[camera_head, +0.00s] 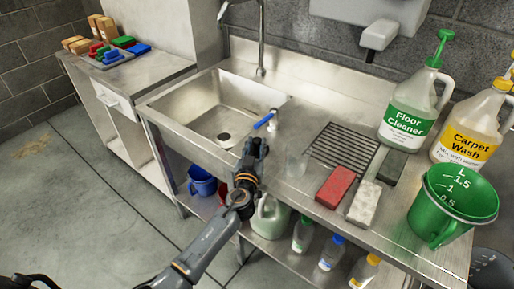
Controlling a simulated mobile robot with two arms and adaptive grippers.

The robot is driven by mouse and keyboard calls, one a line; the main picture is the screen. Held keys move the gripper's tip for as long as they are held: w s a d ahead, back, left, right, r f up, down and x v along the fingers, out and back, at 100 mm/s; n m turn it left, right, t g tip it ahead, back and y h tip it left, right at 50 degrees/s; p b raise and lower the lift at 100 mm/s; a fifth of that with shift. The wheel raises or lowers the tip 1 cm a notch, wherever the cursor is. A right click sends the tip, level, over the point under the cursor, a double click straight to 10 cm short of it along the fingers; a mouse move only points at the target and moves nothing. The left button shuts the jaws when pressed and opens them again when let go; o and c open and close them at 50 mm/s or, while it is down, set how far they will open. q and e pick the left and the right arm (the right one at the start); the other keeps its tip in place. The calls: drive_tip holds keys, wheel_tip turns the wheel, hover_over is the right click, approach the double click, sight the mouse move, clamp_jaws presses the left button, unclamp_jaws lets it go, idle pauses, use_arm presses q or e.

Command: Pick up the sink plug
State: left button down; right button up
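A dark round spot (224,137) lies on the floor of the steel sink (180,109); I cannot tell whether it is the sink plug or the open drain. My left gripper (259,143) is above the sink's front right corner, to the right of the dark spot and apart from it. Its fingers are small and dark, so their opening is unclear. A small blue piece with a pale stem (264,120) shows just beyond the fingertips; I cannot tell what it is or whether they touch it. My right gripper is not in view.
Floor Cleaner (407,118), Carpet Wash (468,137) and a green measuring jug (447,212) stand farther right. A faucet (261,45) rises behind the sink.

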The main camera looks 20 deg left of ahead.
use_arm(q)
drive_tip(key=shift+s+r, duration=0.1)
drive_tip(key=shift+s+r, duration=0.15)
drive_tip(key=s+d+r+p, duration=0.1)
drive_tip(key=s+r, duration=0.3)
drive_tip(key=s, duration=0.3)
drive_tip(key=s+d+r, duration=0.1)
drive_tip(key=s+r, duration=0.3)
drive_tip(key=s, duration=0.2)
drive_tip(key=s+a+m+h, duration=0.1)
drive_tip(key=s+h, duration=0.1)
drive_tip(key=s, duration=1.4)
drive_tip(key=shift+s+a+f, duration=0.15)
drive_tip(key=shift+a+f, duration=0.1)
drive_tip(key=shift+f, duration=0.05)
drive_tip(key=shift+s+f, duration=0.1)
